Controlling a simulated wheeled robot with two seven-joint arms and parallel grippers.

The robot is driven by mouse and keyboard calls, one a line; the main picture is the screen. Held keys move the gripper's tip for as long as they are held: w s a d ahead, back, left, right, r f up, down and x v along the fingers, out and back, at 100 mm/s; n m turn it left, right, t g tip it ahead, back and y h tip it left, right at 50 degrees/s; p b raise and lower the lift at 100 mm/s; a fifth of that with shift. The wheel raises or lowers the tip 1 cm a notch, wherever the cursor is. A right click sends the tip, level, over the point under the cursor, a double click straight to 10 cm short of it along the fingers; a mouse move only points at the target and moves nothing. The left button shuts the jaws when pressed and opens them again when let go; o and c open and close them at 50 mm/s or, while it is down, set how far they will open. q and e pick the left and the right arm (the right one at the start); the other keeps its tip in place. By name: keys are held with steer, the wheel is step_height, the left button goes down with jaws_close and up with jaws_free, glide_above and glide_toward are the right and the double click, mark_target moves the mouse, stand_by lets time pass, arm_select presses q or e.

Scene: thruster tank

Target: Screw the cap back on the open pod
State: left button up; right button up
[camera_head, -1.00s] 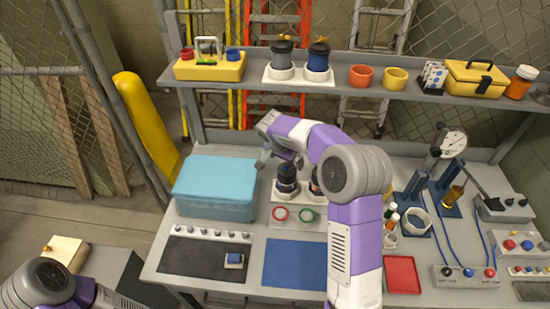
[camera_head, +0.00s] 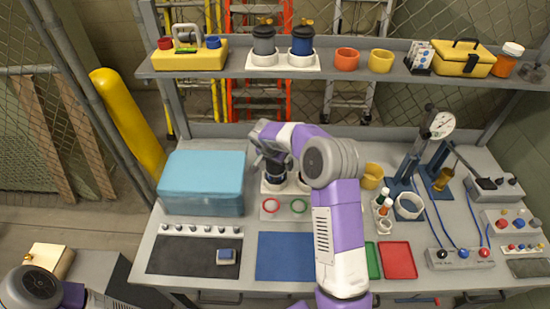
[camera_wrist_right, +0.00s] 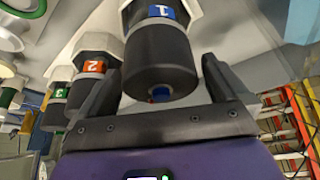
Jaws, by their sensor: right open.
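In the right wrist view, a black cylindrical pod marked 1 (camera_wrist_right: 163,58) stands in a pale hexagonal holder. Its near end shows a small red and blue detail. Similar pods marked 2 (camera_wrist_right: 88,80) and 3 (camera_wrist_right: 55,105) stand beside it. My right gripper (camera_wrist_right: 160,64) is open, one finger on each side of pod 1; I cannot tell whether they touch it. In the head view, my right gripper (camera_head: 266,162) is at a dark pod (camera_head: 273,184) on the bench; my arm hides part of the row. I cannot identify a loose cap. My left gripper is out of view.
A shelf (camera_head: 330,70) runs behind and above. The blue mat (camera_head: 284,257) is bare.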

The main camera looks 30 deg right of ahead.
steer(key=shift+c, duration=0.5)
steer(key=c, duration=0.8)
steer(key=shift+f+m+g+b, duration=0.15)
steer(key=shift+m+g+b, duration=0.15)
steer(key=shift+m+b, duration=0.45)
steer(key=shift+m+g+b, duration=0.3)
steer(key=shift+m+b, duration=0.05)
steer(key=shift+m, duration=0.5)
steer(key=shift+w+m+g+h, duration=0.1)
steer(key=shift+m+g+h, duration=0.2)
steer(key=shift+m, duration=0.6)
steer(key=shift+m+g, duration=0.3)
steer(key=shift+m, duration=0.5)
steer(key=shift+m+g+p, duration=0.8)
steer(key=shift+m, duration=1.2)
